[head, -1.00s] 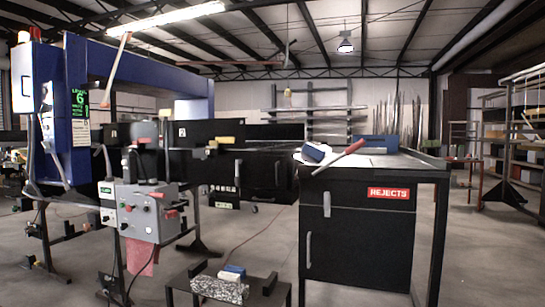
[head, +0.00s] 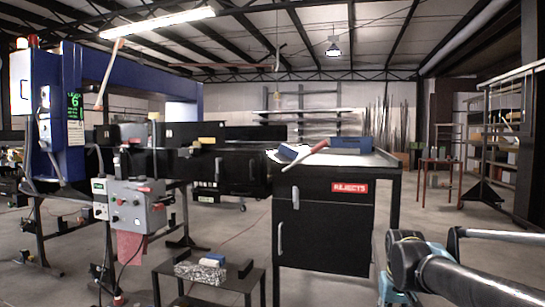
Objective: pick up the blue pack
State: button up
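Blue items lie in two places in the head view. On the metal top of the black rejects cabinet (head: 325,222) are a long blue block (head: 351,142) at the back and a blue and white pack (head: 289,152) at the front left corner. A smaller blue and white block (head: 197,254) is on the low dark table. I cannot tell which one is the blue pack. My arm enters at the lower right, right of the cabinet. My gripper is not in view.
The low table (head: 232,283) also carries a speckled block (head: 200,273). A grey control box (head: 138,208) and the conveyor stand left. A red stool (head: 441,162) stands behind; floor on the right is open.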

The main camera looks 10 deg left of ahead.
aim_at(288, 151)
jog(key=u, duration=0.1)
jog(key=i, duration=1)
jog(key=z, duration=0.05)
